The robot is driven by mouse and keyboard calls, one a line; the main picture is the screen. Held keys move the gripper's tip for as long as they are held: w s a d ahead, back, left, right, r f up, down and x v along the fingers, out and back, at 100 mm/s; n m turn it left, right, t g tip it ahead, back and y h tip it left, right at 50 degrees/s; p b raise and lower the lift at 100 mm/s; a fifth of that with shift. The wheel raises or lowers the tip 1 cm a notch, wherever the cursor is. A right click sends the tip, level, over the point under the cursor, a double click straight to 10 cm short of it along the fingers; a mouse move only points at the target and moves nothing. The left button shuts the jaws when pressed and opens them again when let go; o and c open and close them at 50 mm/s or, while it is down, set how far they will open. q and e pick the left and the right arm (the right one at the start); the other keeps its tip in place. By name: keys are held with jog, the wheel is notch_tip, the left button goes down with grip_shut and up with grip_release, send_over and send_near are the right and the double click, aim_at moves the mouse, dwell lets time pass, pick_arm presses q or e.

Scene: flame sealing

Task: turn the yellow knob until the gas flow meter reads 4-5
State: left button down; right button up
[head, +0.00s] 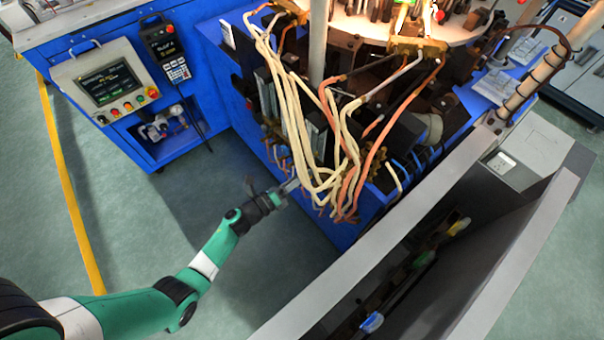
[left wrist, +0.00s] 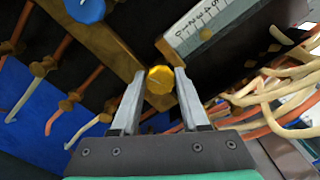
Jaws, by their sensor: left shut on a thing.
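The yellow knob (left wrist: 160,80) sits between the fingertips of my left gripper (left wrist: 160,84) in the left wrist view. The two grey fingers are closed on its sides. The white scale of the gas flow meter (left wrist: 200,22) with its printed digits lies just beyond the knob, tilted in the picture. A small brownish round spot shows on it, but I cannot tell the reading. In the head view my left gripper (head: 283,189) reaches the lower side of the blue machine (head: 338,236), and the knob is hidden there. My right gripper is not in view.
A blue knob (left wrist: 85,8) sits at the top of the left wrist view. Cream and orange hoses (head: 345,165) hang close to the right of my gripper. A grey cabinet (head: 500,240) stands at the right. The floor (head: 130,205) left of the arm is clear.

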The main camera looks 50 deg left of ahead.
pick_arm(q)
jog(key=n+p, duration=0.1)
jog(key=n, duration=0.4)
jog(key=shift+n, duration=0.3)
jog(key=shift+f, duration=0.1)
dwell(0.3)
jog(key=shift+c, duration=2.2)
grip_release()
jog(key=s+p, duration=0.3)
jog(key=s, duration=0.8)
jog(key=shift+s+a+p, duration=0.25)
jog(key=shift+s+p, duration=0.05)
jog(key=shift+p, duration=0.05)
